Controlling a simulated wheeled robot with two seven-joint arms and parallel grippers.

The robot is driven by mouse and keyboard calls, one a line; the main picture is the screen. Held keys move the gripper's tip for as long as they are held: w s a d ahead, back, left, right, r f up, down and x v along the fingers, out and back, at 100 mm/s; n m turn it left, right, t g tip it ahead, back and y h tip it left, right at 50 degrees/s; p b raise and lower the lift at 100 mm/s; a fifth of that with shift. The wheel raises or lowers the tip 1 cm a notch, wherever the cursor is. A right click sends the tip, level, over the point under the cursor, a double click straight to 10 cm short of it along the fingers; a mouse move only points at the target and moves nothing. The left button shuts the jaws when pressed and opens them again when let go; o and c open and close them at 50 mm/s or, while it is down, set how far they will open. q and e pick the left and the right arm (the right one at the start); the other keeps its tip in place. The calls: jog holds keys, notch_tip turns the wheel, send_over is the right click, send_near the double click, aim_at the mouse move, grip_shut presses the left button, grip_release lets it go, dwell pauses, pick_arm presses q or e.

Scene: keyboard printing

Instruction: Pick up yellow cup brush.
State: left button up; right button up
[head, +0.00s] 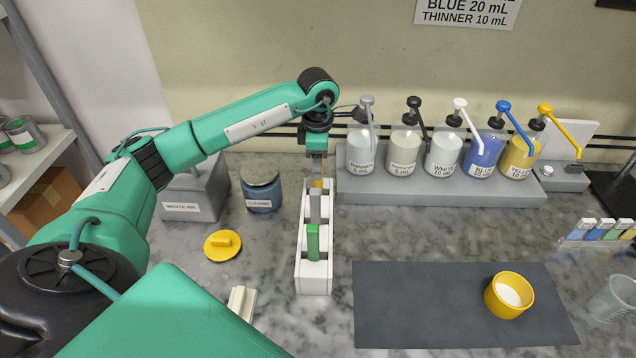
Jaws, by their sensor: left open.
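My left gripper (317,167) points down over the far end of a narrow white rack (314,279). It is open. A yellow brush handle (317,183) shows just below the fingers, at the rack's far end, mostly hidden by the gripper; I cannot tell whether they touch. A grey handle (315,207) and a green handle (313,242) stand nearer in the same rack. A yellow cup (509,305) with white content stands on the dark mat (420,312). My right gripper is not in view.
Several pump bottles stand on a grey stand (440,190) close to the right of the gripper. A clear cup (612,299) is at far right. The mat's left part is clear.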

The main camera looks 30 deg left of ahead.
pick_arm(q)
notch_tip(320, 180, down, 2)
jog(key=shift+d+f+p, duration=0.1)
jog(key=shift+d+p, duration=0.05)
jog(key=shift+p, duration=0.2)
jog(key=shift+f, duration=0.4)
jog(key=shift+c, duration=0.4)
grip_shut()
jog(key=shift+r, duration=0.2)
